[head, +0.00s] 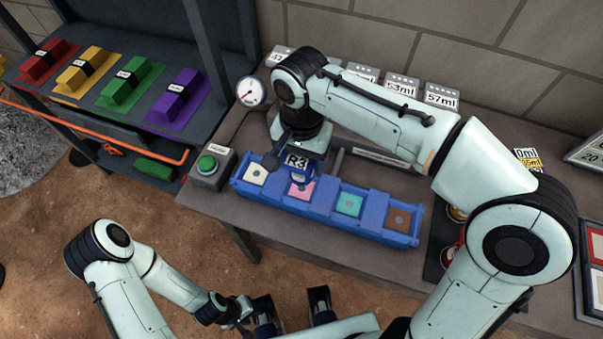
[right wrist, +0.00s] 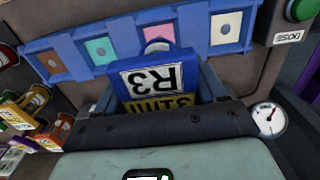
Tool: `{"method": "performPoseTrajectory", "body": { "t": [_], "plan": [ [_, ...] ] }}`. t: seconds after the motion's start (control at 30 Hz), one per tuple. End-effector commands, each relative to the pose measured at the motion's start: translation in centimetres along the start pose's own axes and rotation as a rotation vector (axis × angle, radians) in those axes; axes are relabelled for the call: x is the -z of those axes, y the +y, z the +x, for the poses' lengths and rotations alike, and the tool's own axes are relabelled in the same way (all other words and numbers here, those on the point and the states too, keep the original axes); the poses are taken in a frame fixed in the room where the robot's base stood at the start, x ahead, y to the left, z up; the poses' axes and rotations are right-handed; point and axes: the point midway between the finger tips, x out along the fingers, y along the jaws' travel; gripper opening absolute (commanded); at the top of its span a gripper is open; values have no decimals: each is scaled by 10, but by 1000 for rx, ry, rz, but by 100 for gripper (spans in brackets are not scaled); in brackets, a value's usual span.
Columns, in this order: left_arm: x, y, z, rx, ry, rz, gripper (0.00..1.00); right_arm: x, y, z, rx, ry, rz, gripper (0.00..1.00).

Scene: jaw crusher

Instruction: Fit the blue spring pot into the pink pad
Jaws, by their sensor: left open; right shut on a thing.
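The blue spring pot (head: 303,172), labelled R3, is in my right gripper (head: 299,158), which is shut on it. Its lower end is over the pink pad (head: 301,192), in line with it. I cannot tell whether it touches the pad. In the right wrist view the pot (right wrist: 157,70) hides much of the pink pad (right wrist: 147,41), and its label is upside down between the fingers. The pink pad is the second from the left in the blue tray (head: 377,230) in the head view. My left gripper (head: 291,309) is open and empty, low in front of the bench.
A cream pad (head: 256,174), a teal pad (head: 349,205) and a brown pad (head: 399,218) share the tray. A green button box (head: 208,166) and a gauge (head: 250,92) stand left. Several labelled blocks line the back. Coloured blocks lie on the left shelf.

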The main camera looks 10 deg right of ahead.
Motion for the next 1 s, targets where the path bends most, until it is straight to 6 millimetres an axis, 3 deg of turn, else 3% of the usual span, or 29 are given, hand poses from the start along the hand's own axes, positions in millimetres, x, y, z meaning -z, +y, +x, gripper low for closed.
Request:
{"method": "performPoseTrajectory", "body": {
  "t": [0.4, 0.87, 0.9, 0.97, 1.0],
  "plan": [
    [0, -4, 10, 1, -3, -1, 43, 0, 0, 50, -1, -1, 0, 31],
    [-1, -5, 12, 1, -4, -1, 43, 0, 0, 57, 1, 0, 0, 31],
    [-1, -5, 12, 1, -4, -1, 43, 0, 0, 57, 1, 0, 0, 80],
    [-1, -4, 12, 1, -4, -1, 43, 0, 0, 57, 0, 0, 0, 96],
    [-1, -4, 12, 1, -4, -1, 43, 0, 0, 57, 0, 0, 0, 96]
  ]
}}
